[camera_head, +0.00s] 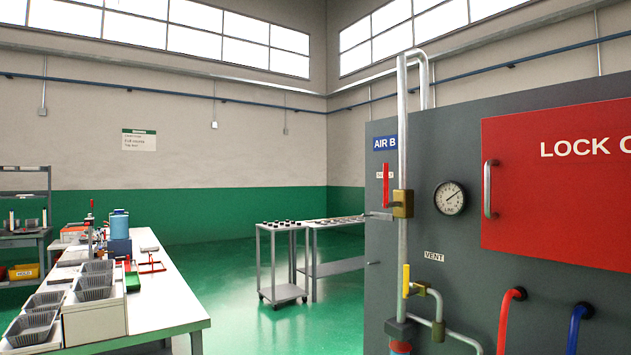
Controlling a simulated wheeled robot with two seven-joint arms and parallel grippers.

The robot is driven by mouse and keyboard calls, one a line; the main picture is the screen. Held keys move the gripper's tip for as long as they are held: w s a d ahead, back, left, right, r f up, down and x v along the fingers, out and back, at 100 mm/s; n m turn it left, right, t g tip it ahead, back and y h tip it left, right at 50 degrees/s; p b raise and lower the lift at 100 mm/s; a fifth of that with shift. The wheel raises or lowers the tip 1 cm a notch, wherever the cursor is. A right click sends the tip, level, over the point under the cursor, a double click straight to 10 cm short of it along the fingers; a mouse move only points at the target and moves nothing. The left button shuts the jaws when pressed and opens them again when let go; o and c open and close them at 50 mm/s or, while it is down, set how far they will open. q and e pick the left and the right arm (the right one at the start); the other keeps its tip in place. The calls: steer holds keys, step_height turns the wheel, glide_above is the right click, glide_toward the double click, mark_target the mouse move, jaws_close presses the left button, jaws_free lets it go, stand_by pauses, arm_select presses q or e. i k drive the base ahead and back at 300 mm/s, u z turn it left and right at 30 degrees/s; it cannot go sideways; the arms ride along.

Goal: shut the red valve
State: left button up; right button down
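The red valve handle (385,186) is a flat upright lever on the grey panel, below a blue AIR B sign. It stands parallel to the vertical grey pipe (402,148), just left of a brass valve body (403,204). A yellow lever (406,280) is upright lower on the same pipe, near a VENT label. Neither of my grippers shows in the head view.
The grey cabinet (395,270) fills the right side, with a round gauge (450,198) and a red LOCK door (560,190). A cart (282,293) stands mid-room on open green floor.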

mark_target(386, 204)
steer(key=u, duration=0.15)
steer(key=i, duration=1)
steer(key=z, duration=0.45)
